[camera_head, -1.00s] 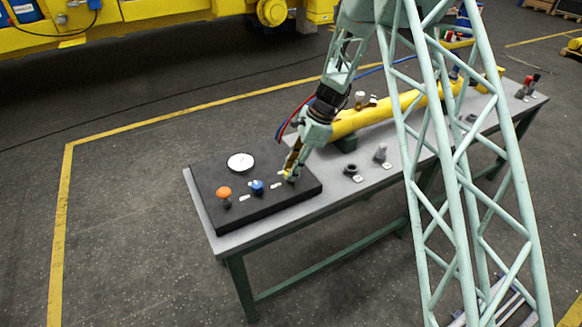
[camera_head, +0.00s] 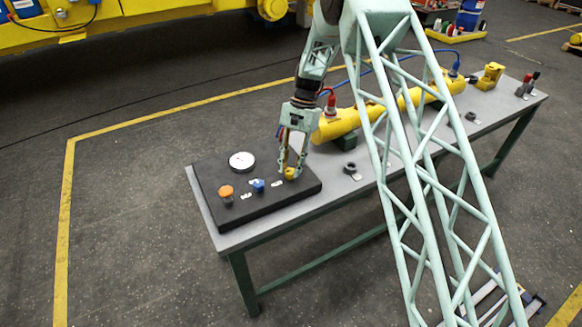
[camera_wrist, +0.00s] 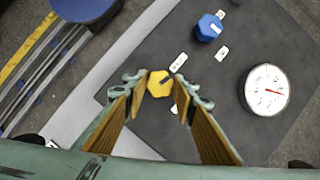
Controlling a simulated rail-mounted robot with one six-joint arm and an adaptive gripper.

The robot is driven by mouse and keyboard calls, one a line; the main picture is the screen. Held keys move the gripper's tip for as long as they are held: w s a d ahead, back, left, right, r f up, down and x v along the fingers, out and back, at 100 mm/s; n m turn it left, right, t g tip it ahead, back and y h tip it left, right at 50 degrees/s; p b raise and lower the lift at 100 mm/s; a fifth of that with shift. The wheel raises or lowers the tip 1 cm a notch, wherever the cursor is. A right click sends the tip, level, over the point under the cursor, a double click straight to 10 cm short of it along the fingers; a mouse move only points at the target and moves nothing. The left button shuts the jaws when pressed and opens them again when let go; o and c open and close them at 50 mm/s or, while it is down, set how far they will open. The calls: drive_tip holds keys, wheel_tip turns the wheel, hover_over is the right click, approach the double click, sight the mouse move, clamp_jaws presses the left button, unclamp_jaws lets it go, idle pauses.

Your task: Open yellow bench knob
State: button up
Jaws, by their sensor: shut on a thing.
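The yellow knob (camera_head: 290,174) sits at the right end of a row of controls on the black panel (camera_head: 262,205) of the bench. In the wrist view the yellow knob (camera_wrist: 159,84) has a faceted shape and a dark mark at its upper right. My gripper (camera_head: 291,170) is at the knob from above. The wrist view shows its fingers on both sides of the knob, shut on it, with the fingertips (camera_wrist: 160,78) at its edges. The fingers partly hide the knob in the head view.
A yellow cylinder (camera_head: 349,124) with hose fittings lies farther along the bench. My arm covers part of the bench's right half.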

drive_tip(key=shift+n+h, duration=0.4)
drive_tip(key=shift+n, duration=0.7)
drive_tip(key=o, duration=0.8)
drive_tip(key=shift+w+v, duration=0.2)
drive_tip(key=shift+v, duration=5.8)
